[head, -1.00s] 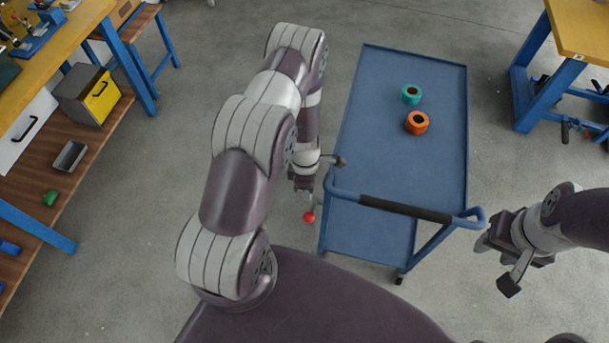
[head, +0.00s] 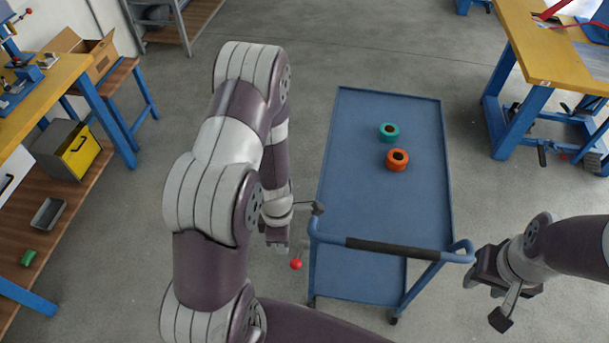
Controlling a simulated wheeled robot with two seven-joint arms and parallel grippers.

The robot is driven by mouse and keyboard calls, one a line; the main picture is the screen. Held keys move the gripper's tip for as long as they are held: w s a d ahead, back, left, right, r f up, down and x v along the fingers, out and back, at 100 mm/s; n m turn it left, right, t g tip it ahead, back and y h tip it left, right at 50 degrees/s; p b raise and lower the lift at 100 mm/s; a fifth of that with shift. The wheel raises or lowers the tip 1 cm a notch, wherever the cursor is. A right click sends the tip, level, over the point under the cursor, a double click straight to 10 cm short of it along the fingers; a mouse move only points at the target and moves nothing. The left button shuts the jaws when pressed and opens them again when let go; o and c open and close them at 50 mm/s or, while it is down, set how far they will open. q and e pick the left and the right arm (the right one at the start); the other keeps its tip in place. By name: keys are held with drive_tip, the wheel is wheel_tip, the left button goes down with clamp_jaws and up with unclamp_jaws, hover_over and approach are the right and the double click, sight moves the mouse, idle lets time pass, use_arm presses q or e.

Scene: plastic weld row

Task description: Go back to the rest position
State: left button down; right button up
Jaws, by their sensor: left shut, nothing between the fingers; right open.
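My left gripper (head: 277,240) hangs beside the front left corner of the blue cart (head: 350,130), pointing down over the floor. It is shut and holds nothing. My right gripper (head: 480,278) is to the right of the cart's front end, open and empty. Its fingers are small and partly hidden behind its own body. Neither gripper is seen touching the cart.
A teal ring-shaped roll (head: 389,132) and an orange one (head: 397,160) lie on the cart's top. The cart's black handle (head: 398,249) faces me. A yellow-topped workbench (head: 530,60) stands at right, a wooden shelf bench (head: 50,230) at left. A red ball (head: 296,264) shows near my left gripper.

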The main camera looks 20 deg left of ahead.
use_arm(q)
drive_tip(key=shift+w, duration=0.15)
drive_tip(key=d+r+m+t, duration=0.1)
drive_tip(key=r+m, duration=0.8)
drive_tip(key=m, duration=0.2)
drive_tip(key=s+d+r+m+t+y, duration=0.1)
drive_tip(key=d+r+m+t, duration=0.1)
drive_tip(key=r+m, duration=0.8)
drive_tip(key=shift+d+r+m, duration=0.3)
drive_tip(key=shift+m, duration=0.4)
